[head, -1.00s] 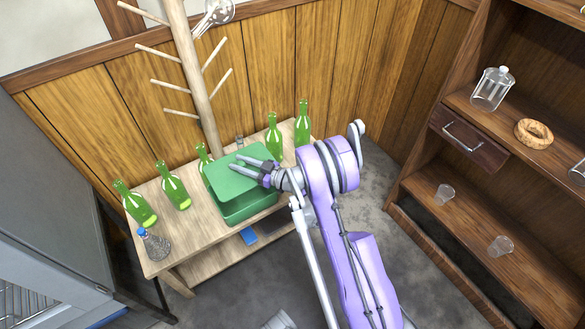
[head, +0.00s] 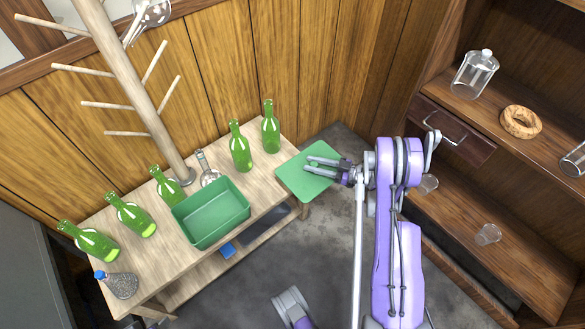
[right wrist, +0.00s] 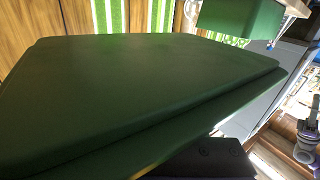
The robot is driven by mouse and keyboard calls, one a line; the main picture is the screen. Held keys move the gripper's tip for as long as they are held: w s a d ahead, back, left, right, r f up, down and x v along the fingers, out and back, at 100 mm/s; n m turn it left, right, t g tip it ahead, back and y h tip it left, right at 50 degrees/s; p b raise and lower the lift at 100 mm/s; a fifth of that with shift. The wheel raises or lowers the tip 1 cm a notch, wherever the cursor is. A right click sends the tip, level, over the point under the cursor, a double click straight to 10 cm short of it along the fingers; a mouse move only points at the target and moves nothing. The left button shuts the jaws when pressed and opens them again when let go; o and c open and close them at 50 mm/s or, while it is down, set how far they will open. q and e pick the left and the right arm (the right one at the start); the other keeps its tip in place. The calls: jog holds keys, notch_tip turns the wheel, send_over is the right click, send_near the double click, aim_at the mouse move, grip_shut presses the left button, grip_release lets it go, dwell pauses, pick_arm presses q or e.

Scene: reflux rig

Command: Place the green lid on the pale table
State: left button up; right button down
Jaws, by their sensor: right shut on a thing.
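The green lid (head: 303,178) is off the box, held at the right end of the pale table (head: 262,191), partly past its edge. My right gripper (head: 308,165) is shut on the lid. In the right wrist view the lid (right wrist: 140,90) fills most of the picture and hides the fingertips. The green box (head: 211,213) stands open and looks empty on the table's front part; it also shows in the right wrist view (right wrist: 240,18). Whether the lid touches the table, I cannot tell. My left gripper is not clearly in view.
Several green bottles (head: 240,148) stand or lean along the table's back. A clear flask (head: 208,170) is behind the box, and a blue-capped flask (head: 121,285) is at the left end. A wooden shelf (head: 470,215) stands at the right.

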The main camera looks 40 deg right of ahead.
aim_at(287, 167)
jog(key=shift+s+d+f, duration=0.2)
jog(key=shift+d, duration=0.1)
jog(key=shift+w+a+f, duration=0.15)
jog(key=shift+w+f, duration=0.05)
jog(key=shift+f, duration=0.05)
jog(key=w+a+f, duration=0.1)
jog(key=w+a, duration=0.1)
jog(key=w+a+f+b, duration=0.1)
jog(key=w+a+f, duration=0.1)
jog(key=w, duration=0.1)
jog(key=w+a+f, duration=0.2)
jog(key=shift+w+b, duration=0.35)
jog(key=w+a+f, duration=0.1)
jog(key=w+a+f+b, duration=0.1)
jog(key=shift+w+f, duration=0.25)
jog(key=shift+w, duration=0.1)
jog(key=shift+f, duration=0.2)
jog(key=c, duration=0.5)
grip_release()
jog(key=shift+c, duration=0.2)
